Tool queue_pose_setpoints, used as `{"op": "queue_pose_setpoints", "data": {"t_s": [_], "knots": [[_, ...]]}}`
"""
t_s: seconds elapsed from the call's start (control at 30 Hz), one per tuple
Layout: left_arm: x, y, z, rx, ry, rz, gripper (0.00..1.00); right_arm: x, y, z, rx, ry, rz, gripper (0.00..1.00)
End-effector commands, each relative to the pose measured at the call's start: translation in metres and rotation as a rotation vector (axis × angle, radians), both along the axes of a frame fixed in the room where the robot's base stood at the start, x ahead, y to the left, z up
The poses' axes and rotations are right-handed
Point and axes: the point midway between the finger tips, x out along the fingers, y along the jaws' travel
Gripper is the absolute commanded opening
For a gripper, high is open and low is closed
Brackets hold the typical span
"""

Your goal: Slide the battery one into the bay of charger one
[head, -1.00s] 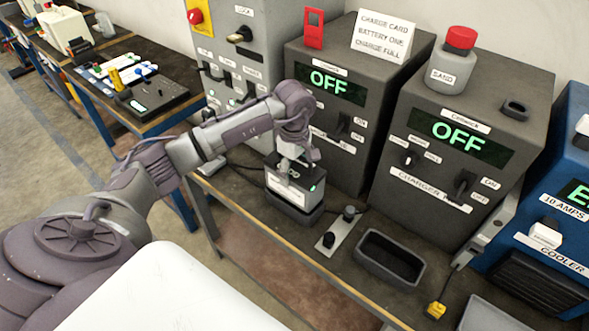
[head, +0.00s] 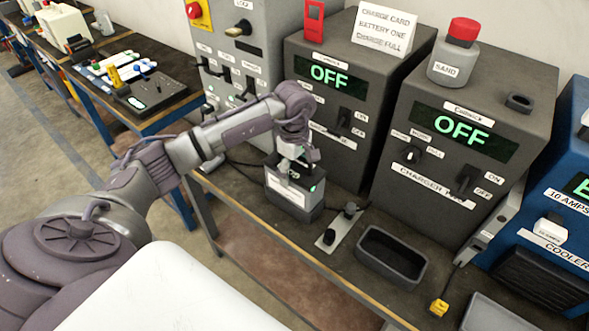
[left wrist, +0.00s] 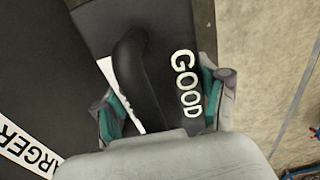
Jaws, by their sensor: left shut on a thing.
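Battery one (head: 290,191) is a dark box with a white front label and a small green light. It stands upright in front of the left grey charger (head: 335,115), in or just over a dark open-topped bay (head: 300,218). How deep it sits is hard to tell. My left gripper (head: 291,168) is above the battery, shut on its black handle. In the left wrist view, the fingers (left wrist: 165,105) sit on both sides of that handle (left wrist: 135,75), beside a "GOOD" marking. The charger's display reads OFF; my gripper hides part of its front. My right gripper is not in view.
A second grey charger (head: 465,140), also reading OFF, stands to the right, with an empty dark bay (head: 390,257) before it. A blue cooler (head: 565,200) is at far right. The bench's front edge (head: 270,240) is close.

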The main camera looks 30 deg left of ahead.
Motion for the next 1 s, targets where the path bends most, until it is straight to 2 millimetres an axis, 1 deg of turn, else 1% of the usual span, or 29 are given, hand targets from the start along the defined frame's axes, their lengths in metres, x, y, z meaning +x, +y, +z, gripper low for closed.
{"op": "queue_pose_setpoints", "data": {"t_s": [0.03, 1.0], "knots": [[0.002, 0.000, 0.002, -0.002, -0.009, 0.001, 0.03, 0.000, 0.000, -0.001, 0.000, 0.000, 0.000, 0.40], [0.002, 0.000, -0.017, -0.002, -0.009, 0.001, 0.03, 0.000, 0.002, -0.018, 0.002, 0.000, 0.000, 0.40]]}}
